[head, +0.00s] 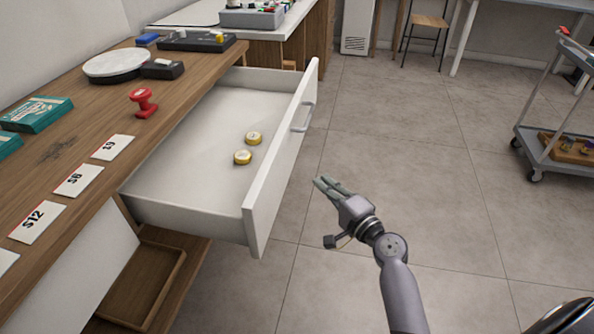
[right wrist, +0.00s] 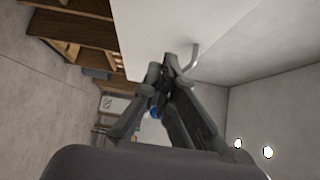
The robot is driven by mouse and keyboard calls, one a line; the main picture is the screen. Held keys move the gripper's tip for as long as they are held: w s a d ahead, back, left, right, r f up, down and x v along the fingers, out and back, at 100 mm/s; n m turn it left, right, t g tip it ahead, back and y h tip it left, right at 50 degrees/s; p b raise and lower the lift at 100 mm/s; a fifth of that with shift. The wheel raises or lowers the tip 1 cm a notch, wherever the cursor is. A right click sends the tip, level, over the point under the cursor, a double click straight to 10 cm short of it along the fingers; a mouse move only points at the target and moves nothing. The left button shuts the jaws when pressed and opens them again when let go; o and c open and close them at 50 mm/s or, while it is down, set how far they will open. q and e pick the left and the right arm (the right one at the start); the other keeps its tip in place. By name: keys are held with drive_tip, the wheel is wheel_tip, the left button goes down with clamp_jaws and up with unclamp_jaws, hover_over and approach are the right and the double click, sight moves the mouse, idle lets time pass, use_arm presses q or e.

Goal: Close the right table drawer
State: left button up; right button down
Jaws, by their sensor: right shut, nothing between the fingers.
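The white table drawer (head: 262,190) stands pulled out from the wooden counter in the head view. Its front panel (head: 278,165) faces right and carries a metal handle (head: 304,117). Two small round yellow-rimmed items (head: 243,157) lie inside on the drawer floor. My right gripper (head: 320,184) is shut and empty, to the right of the drawer front and apart from it. In the right wrist view, the gripper fingers (right wrist: 168,75) show against the white drawer front (right wrist: 150,35), with the handle (right wrist: 192,57) beyond their tips. My left gripper is not in view.
The counter top (head: 100,110) holds a red stamp (head: 143,102), a white round dish (head: 114,64), teal boxes (head: 37,114) and label cards (head: 77,180). An open wooden compartment (head: 145,282) is below. A grey cart (head: 550,135) stands at right. The tiled floor between is clear.

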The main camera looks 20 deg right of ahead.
approach(287, 160)
drive_tip(key=w+d, duration=0.2)
drive_tip(key=w, duration=0.1)
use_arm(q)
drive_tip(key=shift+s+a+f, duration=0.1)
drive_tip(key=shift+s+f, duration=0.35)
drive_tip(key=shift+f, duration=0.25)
use_arm(e)
drive_tip(key=shift+w+a+f, duration=0.1)
drive_tip(key=shift+w+a, duration=0.35)
drive_tip(key=shift+a, duration=0.2)
drive_tip(key=shift+w+a+f, duration=0.15)
drive_tip(key=shift+w+a, duration=0.3)
drive_tip(key=shift+a, duration=0.25)
drive_tip(key=shift+w, duration=0.15)
